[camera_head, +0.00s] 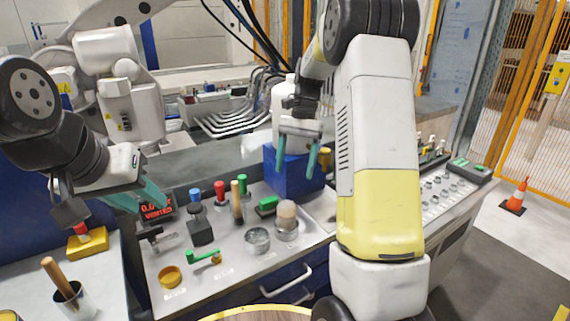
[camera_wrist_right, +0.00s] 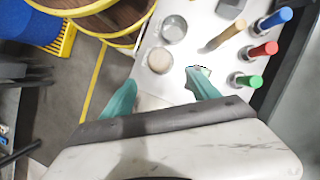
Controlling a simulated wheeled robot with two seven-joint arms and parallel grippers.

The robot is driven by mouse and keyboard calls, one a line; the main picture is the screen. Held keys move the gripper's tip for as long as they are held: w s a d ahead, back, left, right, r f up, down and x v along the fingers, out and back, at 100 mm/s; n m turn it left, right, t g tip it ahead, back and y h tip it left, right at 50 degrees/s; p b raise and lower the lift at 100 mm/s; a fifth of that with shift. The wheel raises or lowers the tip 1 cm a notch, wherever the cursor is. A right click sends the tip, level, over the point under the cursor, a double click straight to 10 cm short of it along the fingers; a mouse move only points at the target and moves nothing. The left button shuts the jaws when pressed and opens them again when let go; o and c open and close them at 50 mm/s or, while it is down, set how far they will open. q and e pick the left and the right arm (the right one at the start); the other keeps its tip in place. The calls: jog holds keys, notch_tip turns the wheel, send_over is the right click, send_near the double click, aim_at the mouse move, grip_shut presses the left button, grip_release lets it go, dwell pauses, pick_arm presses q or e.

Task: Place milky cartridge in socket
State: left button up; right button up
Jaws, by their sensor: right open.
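The milky cartridge (camera_head: 287,211) is a pale beige, round-topped cylinder standing upright on the grey panel, with a clear ring around its lower part. In the right wrist view its round top (camera_wrist_right: 159,61) shows just beyond the fingertips. A clear round socket (camera_head: 257,240), which looks empty, is beside it; it also shows in the wrist view (camera_wrist_right: 174,29). My right gripper (camera_head: 297,166) is open and empty, above and behind the cartridge; its teal fingers (camera_wrist_right: 160,86) are spread apart. My left gripper (camera_head: 143,200) hovers at the panel's left end; its finger gap is unclear.
A blue box (camera_head: 294,176) is behind the cartridge. Red (camera_head: 219,192), green and blue knobs and a wooden-handled stick (camera_head: 237,203) stand to the left. A green lever (camera_head: 204,257) and yellow cup (camera_head: 170,277) are in front. A mug (camera_head: 74,299) is at lower left.

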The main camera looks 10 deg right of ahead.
jog(key=s+a+r+n+t, duration=0.1)
jog(key=s+r+n+t, duration=0.3)
jog(key=s, duration=0.7)
jog(key=s+a+r+n+t, duration=0.2)
jog(key=s+r+t, duration=0.3)
jog(key=s, duration=0.5)
jog(key=shift+s+a+n+t, duration=0.25)
jog(key=shift+s+n+t, duration=0.15)
jog(key=shift+n, duration=0.5)
